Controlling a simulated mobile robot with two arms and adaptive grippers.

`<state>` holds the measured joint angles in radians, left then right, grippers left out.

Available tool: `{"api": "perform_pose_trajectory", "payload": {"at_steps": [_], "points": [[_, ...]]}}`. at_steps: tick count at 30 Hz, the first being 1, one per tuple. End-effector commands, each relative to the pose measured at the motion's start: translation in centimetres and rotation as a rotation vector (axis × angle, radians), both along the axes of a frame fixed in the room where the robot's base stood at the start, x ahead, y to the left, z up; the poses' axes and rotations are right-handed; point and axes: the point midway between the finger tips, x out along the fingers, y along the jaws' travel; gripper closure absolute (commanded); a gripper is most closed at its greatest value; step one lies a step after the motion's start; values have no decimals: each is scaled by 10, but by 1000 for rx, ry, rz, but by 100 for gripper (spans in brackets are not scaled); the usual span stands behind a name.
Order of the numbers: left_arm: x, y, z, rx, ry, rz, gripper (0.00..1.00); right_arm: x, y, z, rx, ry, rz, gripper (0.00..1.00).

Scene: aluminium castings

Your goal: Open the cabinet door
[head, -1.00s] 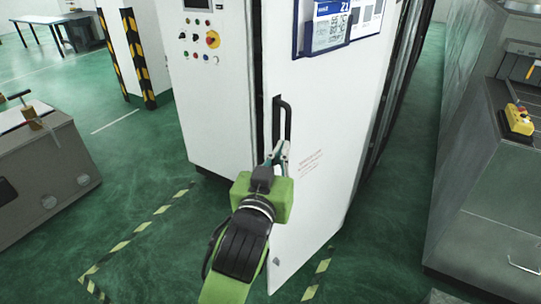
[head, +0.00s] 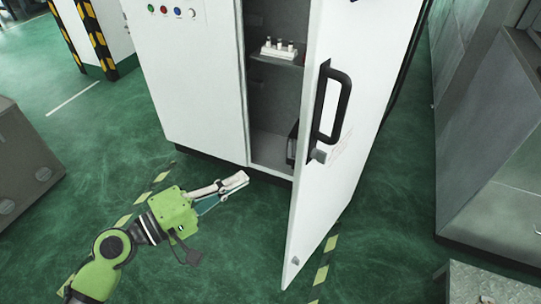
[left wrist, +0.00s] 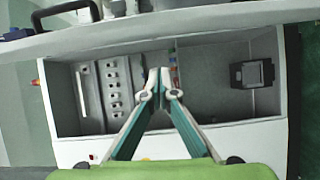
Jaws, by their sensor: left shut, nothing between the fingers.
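The white cabinet door (head: 335,190) stands open, swung out to the right with a wide gap to the cabinet body (head: 195,90). Its black handle (head: 335,105) is upright on the door front, free of any gripper. My left gripper (head: 243,179) is shut and empty, in front of the cabinet's lower part and left of the door's free edge. It touches neither the door nor the handle. In the left wrist view my left gripper (left wrist: 159,78) shows its fingertips together, pointing at the open interior (left wrist: 215,85). My right gripper is not in view.
On a cabinet shelf sits a white rack (head: 279,50) with several small pieces; a dark object (head: 292,143) is lower down. A grey machine (head: 495,150) stands at right, a grey block (head: 25,155) at left. Green floor is clear between.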

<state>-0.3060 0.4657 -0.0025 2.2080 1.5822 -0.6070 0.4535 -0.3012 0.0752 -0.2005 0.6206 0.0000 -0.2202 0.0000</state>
Motion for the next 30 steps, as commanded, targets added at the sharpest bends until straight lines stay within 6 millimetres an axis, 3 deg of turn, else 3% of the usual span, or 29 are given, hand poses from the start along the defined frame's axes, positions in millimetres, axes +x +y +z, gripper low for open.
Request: {"api": "perform_pose_trajectory", "payload": {"at_steps": [8,21,30], "points": [[5,-2,6,-64,32,-5,100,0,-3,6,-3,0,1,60],[65,-69,8,-62,31,-7,100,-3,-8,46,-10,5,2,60],[44,-98,4,-59,34,-6,100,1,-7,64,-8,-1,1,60]]}}
